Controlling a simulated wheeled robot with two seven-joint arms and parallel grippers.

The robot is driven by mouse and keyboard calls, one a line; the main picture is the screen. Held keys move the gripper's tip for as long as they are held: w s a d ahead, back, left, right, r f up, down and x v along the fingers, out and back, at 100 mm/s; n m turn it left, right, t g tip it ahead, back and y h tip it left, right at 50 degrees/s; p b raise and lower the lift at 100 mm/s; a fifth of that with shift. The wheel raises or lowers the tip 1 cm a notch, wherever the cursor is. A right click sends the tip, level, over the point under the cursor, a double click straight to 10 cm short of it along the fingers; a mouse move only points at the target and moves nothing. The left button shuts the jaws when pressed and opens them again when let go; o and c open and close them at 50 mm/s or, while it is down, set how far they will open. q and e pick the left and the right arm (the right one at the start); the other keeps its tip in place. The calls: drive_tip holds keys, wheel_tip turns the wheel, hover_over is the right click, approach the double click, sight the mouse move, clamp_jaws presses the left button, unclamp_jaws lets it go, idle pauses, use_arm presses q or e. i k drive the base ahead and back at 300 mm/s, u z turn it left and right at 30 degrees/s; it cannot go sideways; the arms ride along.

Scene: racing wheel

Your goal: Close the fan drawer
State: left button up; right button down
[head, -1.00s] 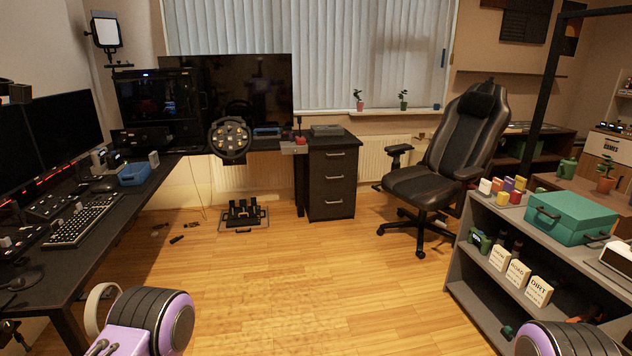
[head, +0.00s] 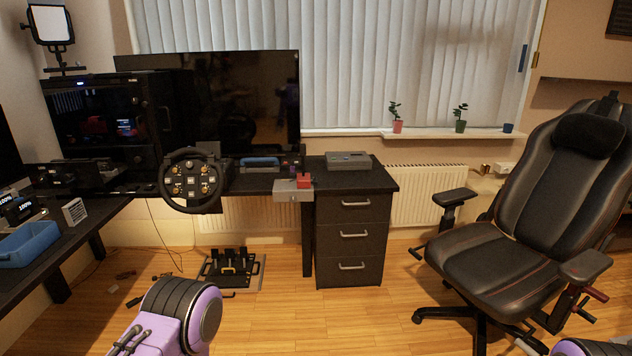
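A black drawer cabinet (head: 383,265) stands under the right end of the desk in the head view. It has three stacked drawer fronts: the top drawer (head: 335,214), the middle drawer (head: 332,244) and the bottom drawer (head: 332,274). Each has a silver handle, and all three fronts look flush. No fan or label shows, so I cannot tell which one is the fan drawer. My purple and black arm parts show at the bottom edge, but neither gripper is in view.
A black gaming chair (head: 490,262) stands to the right of the cabinet. A pedal set (head: 232,268) lies on the floor to its left. A steering wheel (head: 191,181) is mounted at the desk edge (head: 258,184). The wooden floor (head: 310,325) before the cabinet is clear.

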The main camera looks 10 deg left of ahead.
sight(61, 175)
drive_tip(key=u, duration=0.5)
drive_tip(key=i, duration=1.9)
drive_tip(key=u, duration=1.75)
drive_tip(key=i, duration=1.2)
drive_tip(key=u, duration=0.6)
